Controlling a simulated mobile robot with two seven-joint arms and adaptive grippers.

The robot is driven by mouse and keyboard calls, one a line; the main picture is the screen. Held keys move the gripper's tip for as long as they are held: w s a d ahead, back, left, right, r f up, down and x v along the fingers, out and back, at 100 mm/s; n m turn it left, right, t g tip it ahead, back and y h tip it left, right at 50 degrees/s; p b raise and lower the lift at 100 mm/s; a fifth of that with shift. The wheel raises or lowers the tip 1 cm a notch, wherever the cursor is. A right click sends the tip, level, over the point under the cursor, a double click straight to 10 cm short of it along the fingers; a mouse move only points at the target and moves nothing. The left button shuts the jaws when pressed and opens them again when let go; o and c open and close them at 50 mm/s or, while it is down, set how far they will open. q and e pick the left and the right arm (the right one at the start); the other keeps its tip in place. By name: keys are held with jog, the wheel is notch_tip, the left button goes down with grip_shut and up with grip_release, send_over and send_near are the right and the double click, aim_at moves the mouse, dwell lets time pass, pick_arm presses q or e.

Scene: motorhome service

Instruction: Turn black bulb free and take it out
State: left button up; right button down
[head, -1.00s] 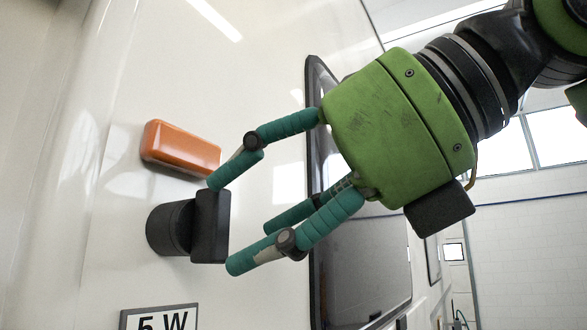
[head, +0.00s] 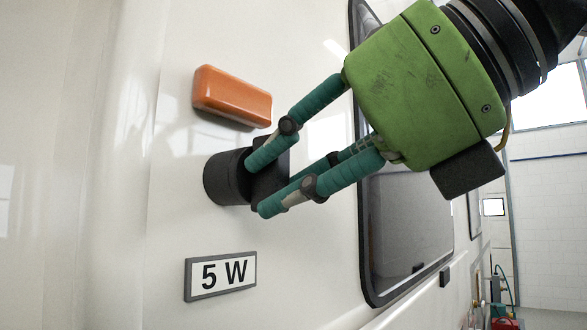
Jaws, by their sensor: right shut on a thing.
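The black bulb (head: 226,178) sticks out from the cream motorhome wall, with a round body at the wall side and a flat block-like grip (head: 272,163) at its outer end. My right gripper (head: 262,182), green with teal fingers, comes in from the upper right and is shut on the bulb's flat grip, with fingers above and below it. The fingers hide part of the grip. The bulb's seat in the wall is hidden behind its round body. My left gripper is not in view.
An orange lamp (head: 232,95) sits on the wall just above the bulb. A "5 W" sign (head: 220,275) is below it. A dark framed window (head: 410,235) lies to the right, behind my right gripper. The wall left of the bulb is clear.

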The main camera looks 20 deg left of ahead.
jog(key=shift+n+t, duration=0.4)
jog(key=shift+n, duration=0.2)
jog(key=n+t, duration=0.2)
jog(key=shift+f+n+h+b, duration=0.25)
jog(key=shift+n+h+b, duration=0.05)
jog(key=shift+n+b, duration=0.1)
jog(key=shift+w+r+n, duration=0.1)
jog(key=shift+r+n, duration=0.05)
jog(key=shift+n, duration=0.25)
jog(key=shift+w+d+n+t+b, duration=0.15)
jog(key=shift+n+t+b, duration=1.4)
jog(key=shift+n, duration=1.05)
